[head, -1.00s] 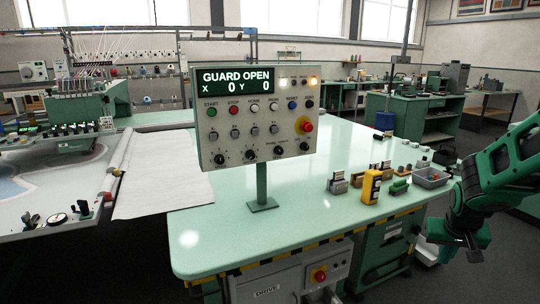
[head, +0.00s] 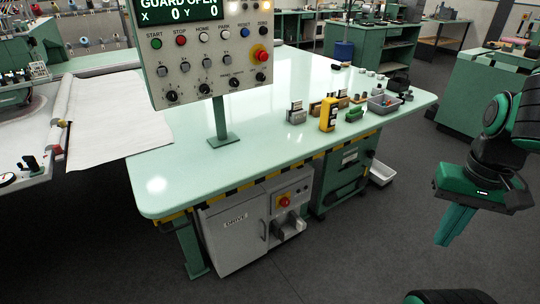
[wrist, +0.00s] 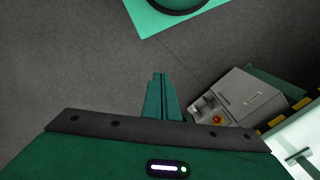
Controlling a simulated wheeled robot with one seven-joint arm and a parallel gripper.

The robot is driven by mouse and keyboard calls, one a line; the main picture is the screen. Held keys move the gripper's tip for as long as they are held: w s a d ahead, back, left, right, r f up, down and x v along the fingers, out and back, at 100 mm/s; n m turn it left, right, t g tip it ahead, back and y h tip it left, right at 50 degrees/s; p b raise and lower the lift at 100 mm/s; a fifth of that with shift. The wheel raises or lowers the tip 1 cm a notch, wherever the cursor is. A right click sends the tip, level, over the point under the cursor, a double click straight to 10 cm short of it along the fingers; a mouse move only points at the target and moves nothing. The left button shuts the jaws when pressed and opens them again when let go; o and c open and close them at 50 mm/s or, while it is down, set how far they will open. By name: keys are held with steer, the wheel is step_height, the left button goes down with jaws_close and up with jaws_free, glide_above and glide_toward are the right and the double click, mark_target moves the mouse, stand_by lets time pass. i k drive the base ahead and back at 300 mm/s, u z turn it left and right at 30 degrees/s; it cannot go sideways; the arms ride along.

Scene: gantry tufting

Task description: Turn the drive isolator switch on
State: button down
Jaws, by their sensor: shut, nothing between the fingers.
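My gripper (head: 442,243) is shut and empty, pointing down over the floor to the right of the cabinet, well apart from the switch. Its closed fingers also show in the wrist view (wrist: 158,78).
The green table (head: 270,125) with a striped edge stands above the cabinet. It bears a control panel (head: 205,62), a yellow handheld device (head: 328,114) and a grey bin (head: 383,103). A white tray (head: 381,173) lies on the floor. Floor between cabinet and gripper is clear.

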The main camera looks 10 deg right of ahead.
mark_target(285, 201)
steer(key=z, duration=1.5)
steer(key=i, duration=0.45)
steer(key=u, duration=0.65)
